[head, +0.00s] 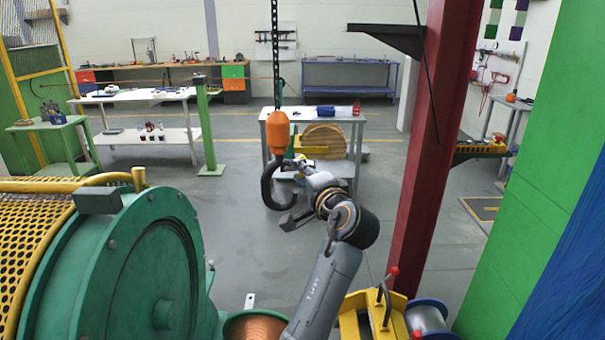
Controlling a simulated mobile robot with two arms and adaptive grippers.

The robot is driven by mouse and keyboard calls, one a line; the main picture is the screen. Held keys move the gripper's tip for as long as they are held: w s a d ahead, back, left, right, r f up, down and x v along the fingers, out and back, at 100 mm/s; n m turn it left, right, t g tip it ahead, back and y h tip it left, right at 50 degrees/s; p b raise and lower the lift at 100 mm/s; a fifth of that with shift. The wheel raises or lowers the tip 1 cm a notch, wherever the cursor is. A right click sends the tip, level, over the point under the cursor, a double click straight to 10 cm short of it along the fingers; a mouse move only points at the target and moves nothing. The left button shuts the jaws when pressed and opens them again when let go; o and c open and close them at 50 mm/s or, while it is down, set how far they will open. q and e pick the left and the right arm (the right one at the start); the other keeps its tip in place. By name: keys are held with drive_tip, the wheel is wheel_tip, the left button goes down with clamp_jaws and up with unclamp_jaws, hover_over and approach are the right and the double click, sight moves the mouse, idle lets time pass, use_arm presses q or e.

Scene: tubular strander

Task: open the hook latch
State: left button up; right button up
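A dark crane hook (267,188) hangs below an orange hook block (278,132) on a black chain (275,50). Its rounded back faces left and its mouth faces right, toward my arm. The latch cannot be made out; the gripper covers much of the mouth. My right gripper is not in view.
A green strander drum (130,265) with a yellow mesh guard (35,235) fills the lower left. A red steel column (432,150) stands right of my arm. Behind the hook is a grey table (340,116) with a wooden reel (324,141). Open floor lies between.

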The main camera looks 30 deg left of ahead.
use_arm(q)
drive_tip(key=shift+o, duration=0.5)
wheel_tip(320, 180, up, 10)
drive_tip(key=shift+r, duration=0.1)
drive_tip(key=shift+a+r, duration=0.1)
